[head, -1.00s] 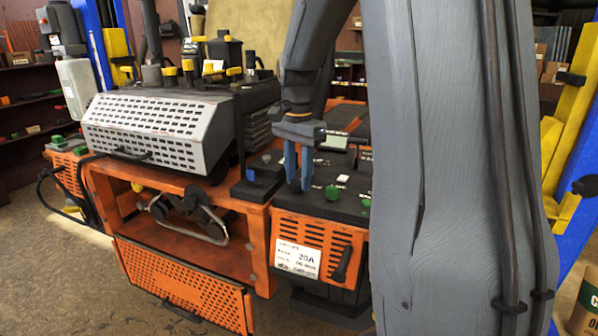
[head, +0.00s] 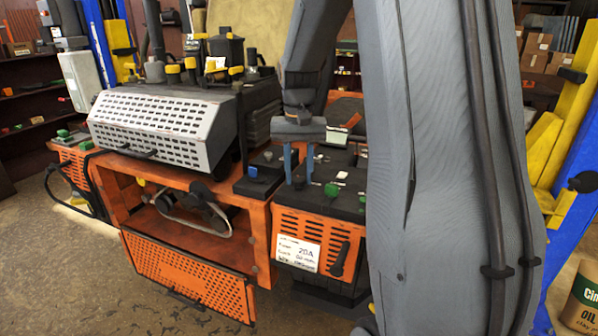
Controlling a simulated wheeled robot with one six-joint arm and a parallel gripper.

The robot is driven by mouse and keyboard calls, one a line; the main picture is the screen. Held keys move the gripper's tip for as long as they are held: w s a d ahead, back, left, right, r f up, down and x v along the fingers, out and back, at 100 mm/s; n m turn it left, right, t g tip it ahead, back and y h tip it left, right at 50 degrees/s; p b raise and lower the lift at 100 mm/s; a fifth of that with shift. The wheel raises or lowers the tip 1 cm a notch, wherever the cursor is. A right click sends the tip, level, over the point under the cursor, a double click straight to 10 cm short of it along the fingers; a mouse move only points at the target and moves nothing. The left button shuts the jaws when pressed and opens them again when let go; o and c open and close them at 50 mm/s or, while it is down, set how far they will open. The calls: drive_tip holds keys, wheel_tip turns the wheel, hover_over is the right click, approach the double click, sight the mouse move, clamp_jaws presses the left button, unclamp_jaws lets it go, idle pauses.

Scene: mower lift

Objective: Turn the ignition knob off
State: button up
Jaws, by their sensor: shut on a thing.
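My gripper (head: 299,178) points straight down over the black control panel (head: 345,208) on top of the orange unit. Its two blue fingers are apart in the picture, shut on a small dark knob (head: 299,183) between their tips. I take this to be the ignition knob; its marking and exact angle are too small to tell. A blue knob (head: 252,171) sits on a separate black block to the left.
A grey perforated cover (head: 158,128) stands on the orange frame at the left. A white label and a black handle (head: 340,259) are on the orange front below the panel. A yellow and blue lift post (head: 570,150) is at the right.

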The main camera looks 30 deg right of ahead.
sight(299, 179)
idle(0.5)
drive_tip(key=o, duration=1.1)
drive_tip(key=shift+c, duration=0.2)
drive_tip(key=shift+r+b, duration=1.2)
drive_tip(key=shift+r, duration=2.75)
